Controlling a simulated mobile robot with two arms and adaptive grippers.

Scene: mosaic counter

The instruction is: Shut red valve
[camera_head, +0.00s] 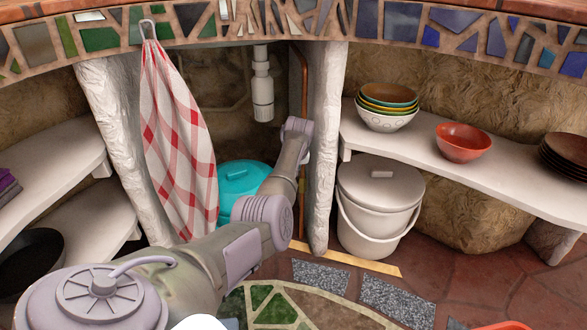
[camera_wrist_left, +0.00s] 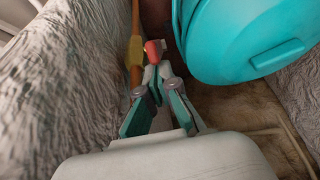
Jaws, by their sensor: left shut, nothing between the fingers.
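The red valve handle (camera_wrist_left: 153,50) shows in the left wrist view, beside a brass fitting (camera_wrist_left: 135,48) on a copper pipe. My left gripper (camera_wrist_left: 157,72) is shut and empty, with its fingertips right at the near side of the red handle. I cannot tell whether they touch it. In the head view my left arm reaches into the cupboard opening, and its gripper and the valve are hidden there. The copper pipe (camera_head: 304,80) shows in the head view beside the white post. My right gripper is not in view.
A teal lidded bin (camera_wrist_left: 235,35) stands close to the right of the gripper; it also shows in the head view (camera_head: 236,178). A rough white post (camera_head: 326,150) and a checked towel (camera_head: 176,140) flank the opening. A white bucket (camera_head: 378,205) stands right of the post.

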